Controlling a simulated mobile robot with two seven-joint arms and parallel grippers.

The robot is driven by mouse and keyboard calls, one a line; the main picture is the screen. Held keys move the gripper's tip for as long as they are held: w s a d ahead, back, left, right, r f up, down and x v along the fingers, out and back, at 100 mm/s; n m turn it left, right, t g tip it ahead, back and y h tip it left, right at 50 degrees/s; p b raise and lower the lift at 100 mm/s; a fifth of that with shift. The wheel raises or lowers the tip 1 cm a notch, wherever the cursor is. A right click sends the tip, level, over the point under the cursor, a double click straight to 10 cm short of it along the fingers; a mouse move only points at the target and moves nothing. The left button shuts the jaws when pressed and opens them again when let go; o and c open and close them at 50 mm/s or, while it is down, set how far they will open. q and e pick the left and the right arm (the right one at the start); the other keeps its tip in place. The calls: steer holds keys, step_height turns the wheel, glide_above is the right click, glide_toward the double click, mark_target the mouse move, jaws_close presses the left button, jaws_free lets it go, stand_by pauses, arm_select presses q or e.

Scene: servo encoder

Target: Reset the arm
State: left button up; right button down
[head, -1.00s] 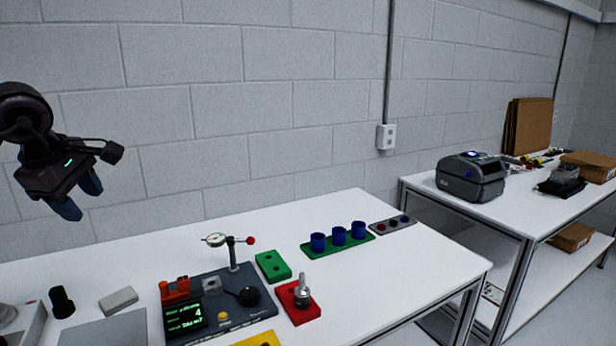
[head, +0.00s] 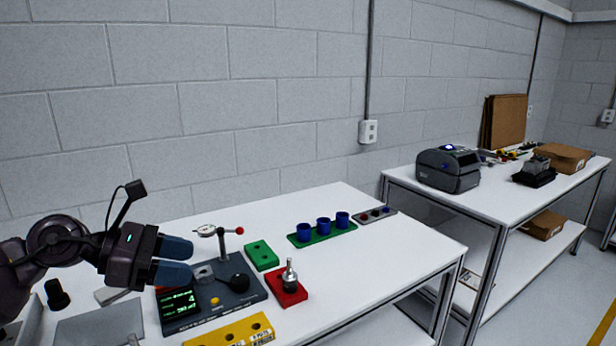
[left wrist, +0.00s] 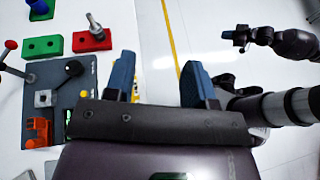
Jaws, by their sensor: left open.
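My left gripper (head: 190,260) comes in from the left over the table, with its two blue fingers apart and nothing between them.
A green block (head: 262,255), a red block (head: 288,291) with a metal part and a yellow block (head: 235,331) surround the station. A green rack (head: 322,235) with blue cups and a grey plate (head: 376,215) stand farther back. A printer (head: 447,168) is on the second table.

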arm_select(q)
steer(key=s+a+f+m+t+y, duration=0.35)
steer(key=f+m+t+y, duration=0.3)
steer(key=m, duration=0.95)
steer(key=s+a+f+m+t+y, duration=0.3)
steer(key=a+f+m+t+y, duration=0.35)
steer(key=m, duration=0.95)
steer(key=s+d+f+n+g, duration=0.2)
steer(key=s+f+n+g, duration=0.3)
steer(key=s+f+g, duration=0.45)
steer(key=s+d+f+n+g, duration=0.1)
steer(key=s+f+n+g, duration=0.45)
steer(key=s, duration=0.65)
steer(key=w+f+t+b, duration=0.3)
steer(key=w+f+t, duration=0.1)
steer(key=f, duration=0.4)
steer(key=w+f+t+b, duration=0.3)
steer(key=f+t, duration=0.1)
steer(key=f, duration=0.5)
steer(key=shift+w+d+f+m+b, duration=0.2)
steer(key=shift+w+f+m+b, duration=0.1)
steer(key=shift+w+m, duration=0.05)
arm_select(e)
step_height(320, 180, down, 6)
steer(key=shift+a, duration=0.25)
